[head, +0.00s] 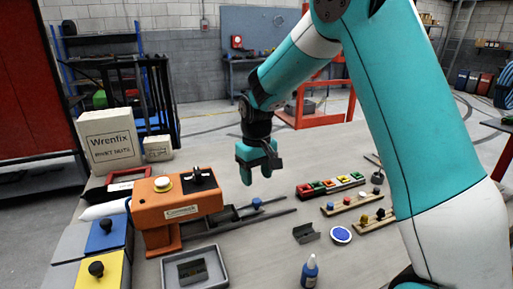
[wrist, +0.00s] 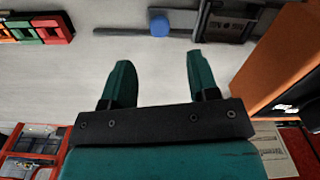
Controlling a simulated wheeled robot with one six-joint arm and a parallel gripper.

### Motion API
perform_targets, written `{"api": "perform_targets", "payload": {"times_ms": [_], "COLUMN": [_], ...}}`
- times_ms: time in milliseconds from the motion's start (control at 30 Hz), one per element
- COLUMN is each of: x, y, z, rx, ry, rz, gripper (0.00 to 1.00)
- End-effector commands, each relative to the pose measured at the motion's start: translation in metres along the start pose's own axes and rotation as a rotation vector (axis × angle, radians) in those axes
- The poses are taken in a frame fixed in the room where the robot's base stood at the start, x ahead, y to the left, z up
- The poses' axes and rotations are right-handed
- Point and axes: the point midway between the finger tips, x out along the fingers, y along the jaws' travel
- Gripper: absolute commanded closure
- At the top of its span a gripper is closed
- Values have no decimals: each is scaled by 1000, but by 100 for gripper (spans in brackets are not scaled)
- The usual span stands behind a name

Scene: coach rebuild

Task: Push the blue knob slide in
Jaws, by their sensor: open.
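The blue knob (head: 257,203) stands on a dark grey slide (head: 232,216) that sticks out to the right of the orange machine (head: 180,208), between two thin rails. In the wrist view the blue knob (wrist: 160,26) is at the top, beyond my fingertips, with part of the slide (wrist: 222,24) to its right. My gripper (head: 259,176) is open and empty, pointing down above the table behind the slide and apart from the knob. Its two teal fingers (wrist: 159,62) are spread wide in the wrist view.
A grey tray (head: 221,270) sits in front of the machine, with blue (head: 107,236) and yellow (head: 100,271) knobbed blocks at left. A row of coloured blocks (head: 330,187) and a blue bottle (head: 310,271) are to the right. Bare table lies around my gripper.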

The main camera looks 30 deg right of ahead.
Motion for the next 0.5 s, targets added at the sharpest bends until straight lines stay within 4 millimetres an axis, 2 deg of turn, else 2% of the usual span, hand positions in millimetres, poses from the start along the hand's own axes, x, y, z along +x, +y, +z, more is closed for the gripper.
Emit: {"api": "perform_targets", "payload": {"times_ms": [100,233,400,500], "x": [-31,-60,-85,-92], "y": [0,0,0,0], "z": [-1,-1,0,0], "rx": [0,0,0,0], "ry": [7,6,3,1], "rz": [1,1,0,0], "gripper": [45,45,45,45]}}
